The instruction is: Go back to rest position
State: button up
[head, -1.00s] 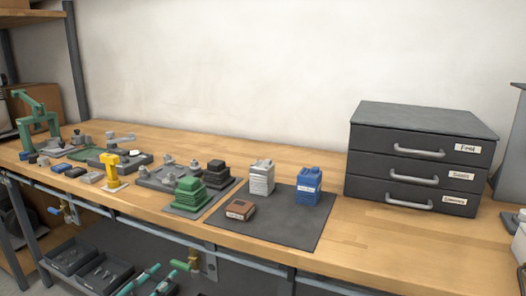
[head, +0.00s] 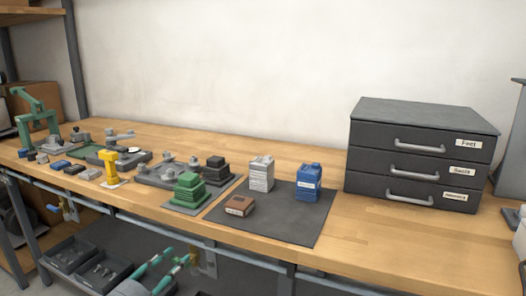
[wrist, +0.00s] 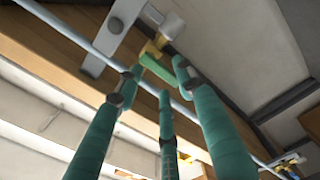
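My gripper (head: 180,255) shows at the bottom of the head view, below the bench's front edge. Its teal fingers are spread apart, with nothing seen held between them. In the wrist view the fingertips (wrist: 156,70) point up toward the underside of the bench. A green valve handle (wrist: 158,68) on a yellow fitting (wrist: 153,47) shows between and beyond the tips. I cannot tell whether any finger touches it. In the head view my gripper hides most of this valve.
The wooden bench (head: 375,240) carries a dark drawer cabinet (head: 420,150), a blue canister (head: 308,182), a grey mat (head: 270,228) and several small parts at left. A front rail (head: 240,255) runs along the bench. Dark bins (head: 72,253) stand below. The front right bench top is clear.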

jog(key=shift+s+d+r+m+b, duration=0.15)
jog(key=shift+m+b, duration=0.2)
jog(key=shift+m, duration=0.45)
jog(key=shift+a+r+m+b, duration=0.15)
jog(key=shift+m+b, duration=0.15)
jog(key=shift+m, duration=0.5)
jog(key=shift+d, duration=0.1)
